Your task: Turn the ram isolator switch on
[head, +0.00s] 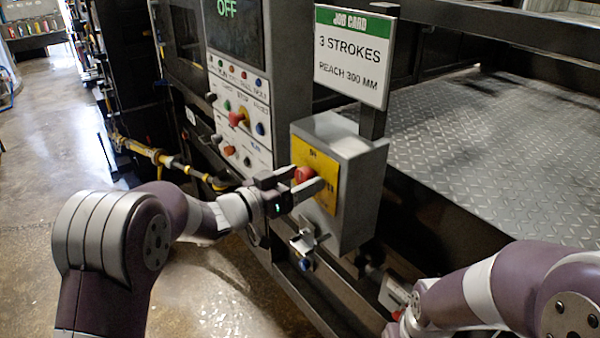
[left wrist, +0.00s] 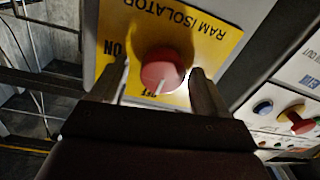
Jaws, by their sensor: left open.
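The ram isolator switch is a round red knob (head: 304,174) on a yellow plate (head: 327,168), on the front of a grey box. In the left wrist view the knob (left wrist: 163,70) has a white mark pointing down towards the OFF label. The ON label (left wrist: 112,48) is to its left on the yellow plate (left wrist: 207,45). My left gripper (head: 301,184) is open at the knob. In the left wrist view its fingers (left wrist: 160,83) stand on either side of the knob, with no clear grip on it. My right arm shows at lower right; its gripper's fingers are not clear.
A job card (head: 352,57) stands above the grey box (head: 362,180). A control panel (head: 240,115) with several knobs and buttons and an OFF display is to the left. A metal fitting (head: 308,240) sits below the box. A tread-plate deck (head: 480,130) lies behind.

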